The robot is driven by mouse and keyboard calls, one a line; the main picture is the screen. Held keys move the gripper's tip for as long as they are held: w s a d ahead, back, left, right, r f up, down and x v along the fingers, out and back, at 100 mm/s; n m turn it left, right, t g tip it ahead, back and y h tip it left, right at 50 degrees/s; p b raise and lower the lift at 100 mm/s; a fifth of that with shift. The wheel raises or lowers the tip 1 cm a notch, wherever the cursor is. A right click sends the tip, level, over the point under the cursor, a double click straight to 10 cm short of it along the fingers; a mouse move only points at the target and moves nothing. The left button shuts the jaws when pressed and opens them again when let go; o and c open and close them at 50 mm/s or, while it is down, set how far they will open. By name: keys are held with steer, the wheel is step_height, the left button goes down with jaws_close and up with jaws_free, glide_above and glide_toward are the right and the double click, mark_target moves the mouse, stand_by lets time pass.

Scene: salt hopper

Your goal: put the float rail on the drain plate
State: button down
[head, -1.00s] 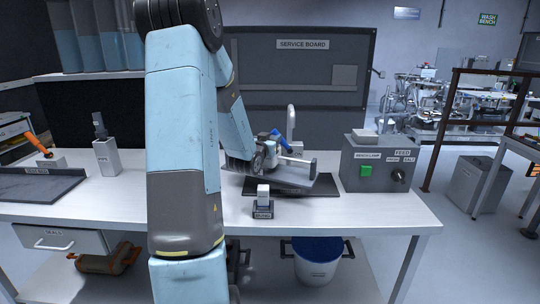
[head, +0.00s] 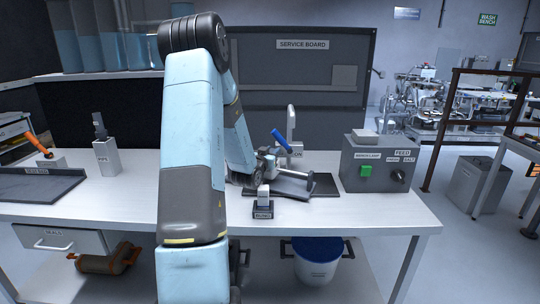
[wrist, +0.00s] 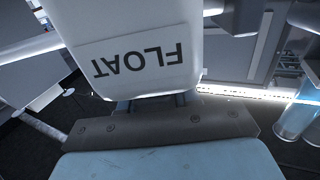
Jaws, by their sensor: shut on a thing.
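The float rail (wrist: 140,55) fills the upper middle of the wrist view as a pale block lettered FLOAT, upside down. My gripper (wrist: 158,100) is shut on it; the fingertips hardly show. In the head view my arm hides most of the gripper and its grip. What looks like the drain plate (head: 324,186) is a dark flat plate on the bench, right of my arm. A grey angled piece (head: 285,187) lies over its left part in the picture; I cannot tell whether it touches the plate.
A tap with a blue lever (head: 281,138) stands behind the plate. A grey control box (head: 375,163) with a green button is to its right. A small labelled block (head: 263,210) stands in front. The bench's front right is clear.

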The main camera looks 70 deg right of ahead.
steer(key=c, duration=0.8)
jaws_free()
steer(key=shift+f, duration=0.1)
